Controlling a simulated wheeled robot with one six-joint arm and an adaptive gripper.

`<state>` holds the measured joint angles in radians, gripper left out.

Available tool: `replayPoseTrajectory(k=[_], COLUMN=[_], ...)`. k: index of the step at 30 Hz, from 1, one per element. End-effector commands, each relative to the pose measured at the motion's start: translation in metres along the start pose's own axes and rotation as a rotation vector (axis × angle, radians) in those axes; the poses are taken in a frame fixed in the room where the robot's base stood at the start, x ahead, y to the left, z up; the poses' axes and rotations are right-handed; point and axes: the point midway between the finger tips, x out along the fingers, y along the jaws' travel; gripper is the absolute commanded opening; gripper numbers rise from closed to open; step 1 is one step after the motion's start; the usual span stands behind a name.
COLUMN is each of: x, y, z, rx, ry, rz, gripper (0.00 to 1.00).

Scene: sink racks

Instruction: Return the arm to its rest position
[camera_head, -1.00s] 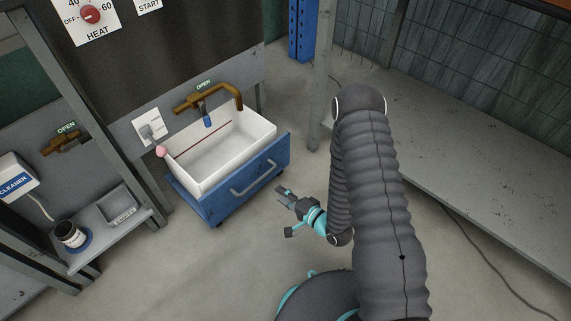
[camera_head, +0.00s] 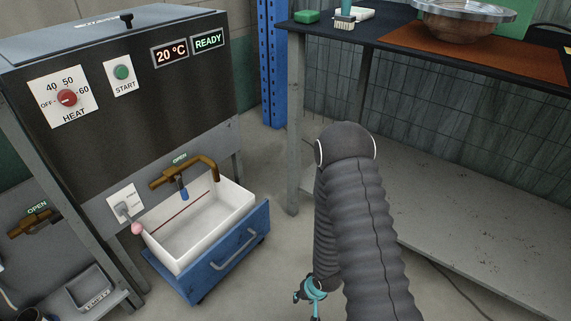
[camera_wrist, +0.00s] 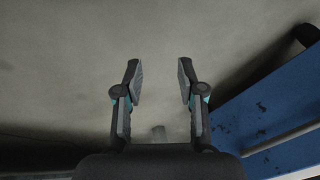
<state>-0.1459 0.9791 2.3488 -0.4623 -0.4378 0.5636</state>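My gripper (camera_wrist: 159,82) is open and empty in the wrist view, its two dark fingers spread apart over bare floor. In the head view only a small dark and teal part of the wrist shows low beside my arm, and the fingers are mostly hidden there. My arm is folded, with its dark ribbed sleeve bent at the top and hanging down.
A blue cart (camera_head: 226,262) with a white basin (camera_head: 183,250) stands left of my arm, under a brown tap (camera_head: 190,170). Its blue side (camera_wrist: 265,120) shows close at right in the wrist view. A table (camera_head: 400,48) with a metal bowl (camera_head: 462,22) stands behind right, above a low grey shelf (camera_head: 480,220).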

Motion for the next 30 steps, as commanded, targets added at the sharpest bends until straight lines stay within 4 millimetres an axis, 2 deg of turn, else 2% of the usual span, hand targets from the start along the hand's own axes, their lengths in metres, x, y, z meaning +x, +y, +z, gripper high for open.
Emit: replayPoseTrajectory(k=[1, 6, 12, 21, 30], x=[-0.019, -0.078, -0.152, -0.261, -0.357], y=[0.006, 0.024, 0.033, 0.028, 0.012], z=[-0.007, -0.014, -0.018, -0.011, 0.007], rx=[-0.024, -0.083, -0.112, -0.112, -0.092], ry=[-0.017, -0.106, -0.184, -0.250, -0.235], rz=[0.045, 0.171, 0.253, 0.290, 0.268], gripper=[0.39, 0.39, 0.39, 0.39, 0.39])
